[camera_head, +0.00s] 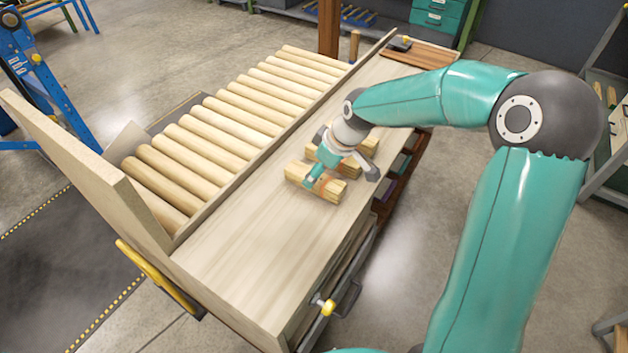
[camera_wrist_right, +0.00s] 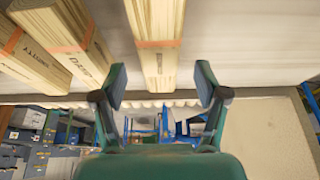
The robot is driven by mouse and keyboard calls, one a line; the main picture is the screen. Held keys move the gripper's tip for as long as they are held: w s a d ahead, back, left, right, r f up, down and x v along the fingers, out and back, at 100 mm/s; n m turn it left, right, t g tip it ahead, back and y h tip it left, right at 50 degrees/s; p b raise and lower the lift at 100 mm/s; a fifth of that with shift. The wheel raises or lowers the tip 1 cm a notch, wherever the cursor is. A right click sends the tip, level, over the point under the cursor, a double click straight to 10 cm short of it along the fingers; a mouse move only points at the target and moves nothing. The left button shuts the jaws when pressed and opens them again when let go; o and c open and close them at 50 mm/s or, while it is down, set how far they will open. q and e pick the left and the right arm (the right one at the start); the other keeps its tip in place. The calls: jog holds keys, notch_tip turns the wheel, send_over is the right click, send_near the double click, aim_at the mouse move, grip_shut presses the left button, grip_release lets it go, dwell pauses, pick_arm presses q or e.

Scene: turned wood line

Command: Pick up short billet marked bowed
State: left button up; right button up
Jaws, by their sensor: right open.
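Several short wooden billets with orange bands lie on the bench top. The nearest billet (camera_head: 298,174) is partly covered by my right gripper (camera_head: 342,179); others (camera_head: 369,143) lie just behind. In the right wrist view, one billet (camera_wrist_right: 157,40) lies ahead between the open, empty fingers of my right gripper (camera_wrist_right: 160,91). Its dark mark is too small to read. Two more billets, the middle one (camera_wrist_right: 70,30) and the outer one (camera_wrist_right: 32,62), lie to the left with dark lettering that I cannot read clearly. I cannot tell which is marked bowed. My left gripper is not in view.
A sloped rack of long round rods (camera_head: 225,122) lies left of the bench top (camera_head: 240,243), behind a low wooden rail. A dark item (camera_head: 400,43) sits at the bench's far end. The near part of the bench top is clear.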

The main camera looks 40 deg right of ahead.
jog(key=x, duration=0.3)
jog(key=shift+f, duration=0.35)
jog(key=c, duration=1.3)
jog(key=shift+c, duration=0.3)
jog(key=shift+r, duration=0.15)
